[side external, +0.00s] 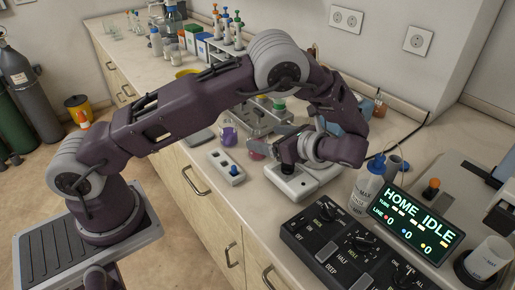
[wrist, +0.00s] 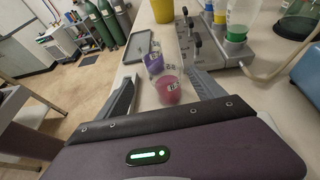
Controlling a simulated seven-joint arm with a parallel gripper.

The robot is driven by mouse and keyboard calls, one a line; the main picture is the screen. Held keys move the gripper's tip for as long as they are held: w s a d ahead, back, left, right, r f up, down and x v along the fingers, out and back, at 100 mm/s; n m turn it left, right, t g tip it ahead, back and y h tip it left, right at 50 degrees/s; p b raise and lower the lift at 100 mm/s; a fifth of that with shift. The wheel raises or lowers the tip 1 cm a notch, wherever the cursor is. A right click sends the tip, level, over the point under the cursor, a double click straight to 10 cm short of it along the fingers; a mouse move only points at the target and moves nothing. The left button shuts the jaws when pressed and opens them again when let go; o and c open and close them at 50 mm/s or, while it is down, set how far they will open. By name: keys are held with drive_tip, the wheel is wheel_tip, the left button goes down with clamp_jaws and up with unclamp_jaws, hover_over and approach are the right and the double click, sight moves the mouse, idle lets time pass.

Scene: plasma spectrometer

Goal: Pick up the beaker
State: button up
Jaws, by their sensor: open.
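A clear beaker with pink liquid (wrist: 168,90) stands on the counter in the wrist view, between the two fingers of my gripper (wrist: 163,78). The fingers are apart, with the left finger off to its left and the right finger close to its right side. A second clear vessel with purple liquid (wrist: 154,65) is just beyond it. I cannot tell whether either finger touches the pink beaker.
A grey apparatus with knobs (wrist: 210,45) stands right of the vessels, with a green-banded container (wrist: 238,30) on it. A yellow container (wrist: 163,10) and grey tray (wrist: 137,45) lie beyond. A small white switch box (side external: 226,168) and black control panel (side external: 345,248) sit near the counter's front edge.

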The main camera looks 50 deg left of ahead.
sight(251, 133)
drive_tip(key=x, duration=0.5)
drive_tip(key=shift+w+a+f, duration=0.1)
drive_tip(key=shift+w+a, duration=0.2)
drive_tip(key=shift+a, duration=0.05)
drive_tip(key=shift+c, duration=0.5)
clamp_jaws()
